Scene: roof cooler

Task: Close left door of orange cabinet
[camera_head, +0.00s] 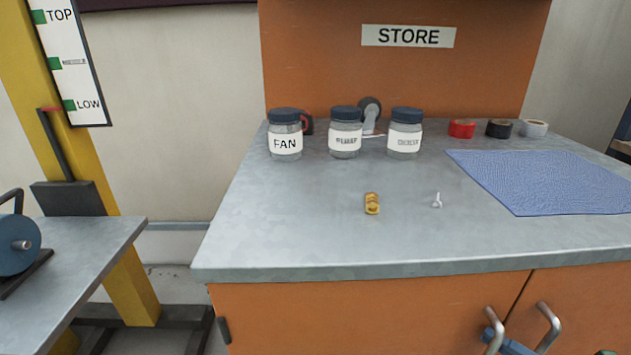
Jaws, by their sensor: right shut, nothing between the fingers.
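The orange cabinet's left door (350,318) fills the lower middle of the view, below the grey worktop. It looks flush or nearly flush with the right door (592,292); a dark slanting seam runs between them. I cannot tell a small gap. The left door's metal handle (494,326) and the right door's handle (549,322) stand near the seam. My right gripper (488,334), blue, is at the bottom edge by the left handle, seen on both sides of its bar. It is shut and empty; contact is unclear. My left gripper is not in view.
On the worktop (300,230) stand three labelled jars (345,133), tape rolls (499,129), a blue mat (545,180), a brass part (372,204) and a small white part (437,200). A grey bench (85,270) and yellow post (135,285) stand left.

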